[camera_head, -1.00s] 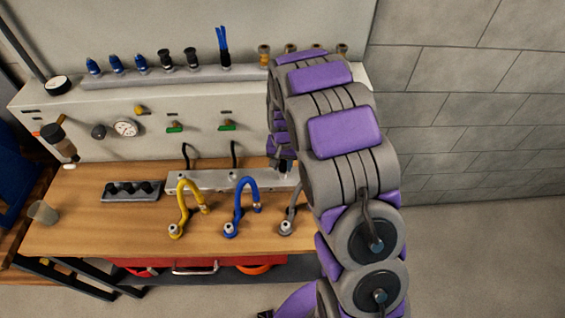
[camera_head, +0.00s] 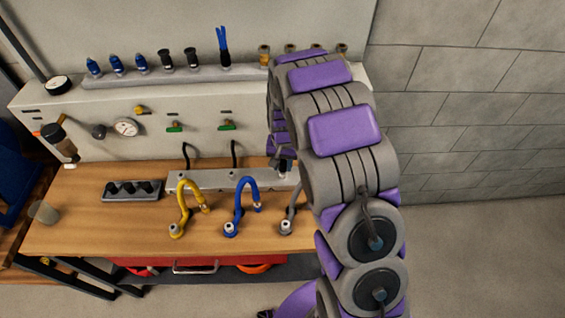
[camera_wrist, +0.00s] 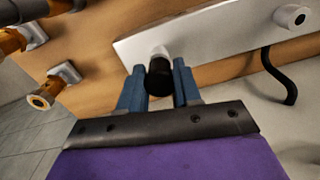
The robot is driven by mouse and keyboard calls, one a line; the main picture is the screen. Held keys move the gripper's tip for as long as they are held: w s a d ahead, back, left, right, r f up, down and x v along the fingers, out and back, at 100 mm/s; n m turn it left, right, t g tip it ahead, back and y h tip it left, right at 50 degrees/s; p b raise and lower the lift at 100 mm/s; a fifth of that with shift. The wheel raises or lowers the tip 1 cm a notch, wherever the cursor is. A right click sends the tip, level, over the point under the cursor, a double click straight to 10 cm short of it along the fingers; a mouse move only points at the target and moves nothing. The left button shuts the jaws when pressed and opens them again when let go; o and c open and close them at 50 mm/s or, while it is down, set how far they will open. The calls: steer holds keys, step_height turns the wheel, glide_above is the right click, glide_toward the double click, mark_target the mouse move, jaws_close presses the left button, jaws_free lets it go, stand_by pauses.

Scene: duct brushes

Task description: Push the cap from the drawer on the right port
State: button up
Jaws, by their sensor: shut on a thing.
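In the wrist view a black cylindrical cap (camera_wrist: 160,80) is between the blue fingers of my gripper (camera_wrist: 158,66), which is shut on it. The cap's far end meets a pale round port (camera_wrist: 158,52) on the light metal bar. I cannot tell how far it is pushed on. Another port (camera_wrist: 294,17) on the bar is bare. In the head view the bar (camera_head: 215,183) lies on the wooden bench, and my arm hides its right end and most of my gripper. A red drawer (camera_head: 140,263) shows under the bench front.
Yellow (camera_head: 181,205), blue (camera_head: 240,200) and grey (camera_head: 289,212) bent hoses stand in front of the bar. A dark block (camera_head: 132,190) and a cup (camera_head: 44,211) are at the left. In the wrist view, orange-brown fittings (camera_wrist: 45,97) are at the left and a black hook (camera_wrist: 281,80) at the right.

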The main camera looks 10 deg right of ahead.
steer(key=shift+f, duration=0.45)
steer(key=o, duration=1.1)
steer(key=shift+o, duration=0.2)
step_height(320, 180, up, 17)
steer(key=p, duration=0.2)
steer(key=shift+d+r, duration=0.1)
steer(key=shift+r, duration=0.05)
steer(key=s+r+n+g, duration=0.1)
steer(key=s+r+n, duration=0.1)
steer(key=s, duration=1.6)
steer(key=s+r+n+b, duration=0.1)
steer(key=s+r+n, duration=0.1)
steer(key=s, duration=1.7)
steer(key=shift+r+g, duration=0.4)
steer(key=shift+r, duration=0.1)
